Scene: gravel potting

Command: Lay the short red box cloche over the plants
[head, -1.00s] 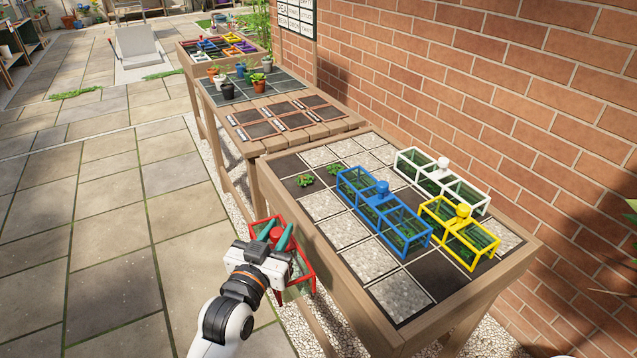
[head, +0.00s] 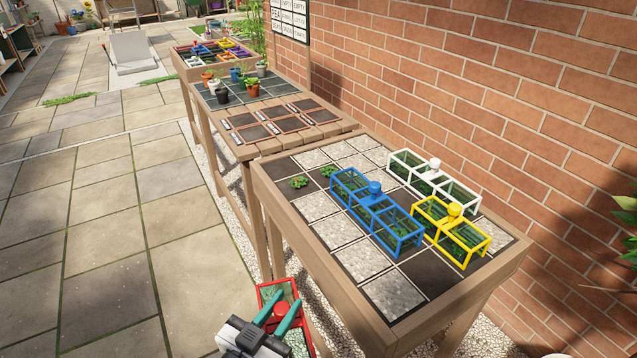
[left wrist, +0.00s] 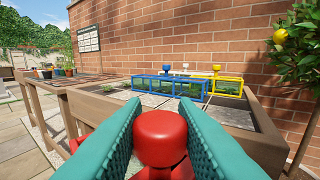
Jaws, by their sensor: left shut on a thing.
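The short red box cloche (head: 277,290) hangs in my left gripper (head: 281,312), beside the near table's left edge and below its top. The teal fingers are shut on its red knob (left wrist: 160,138), which fills the middle of the left wrist view. Two small green plants (head: 299,182) and (head: 328,170) stand uncovered on dark soil squares at the far-left part of the bed (head: 320,206). A blue cloche (head: 377,211), a white cloche (head: 434,179) and a yellow cloche (head: 451,231) stand over other squares. My right gripper is not in view.
The table's wooden rim (head: 300,240) stands between the red cloche and the bed. A brick wall (head: 480,100) runs along the right side. A second table (head: 270,122) with pots is farther back.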

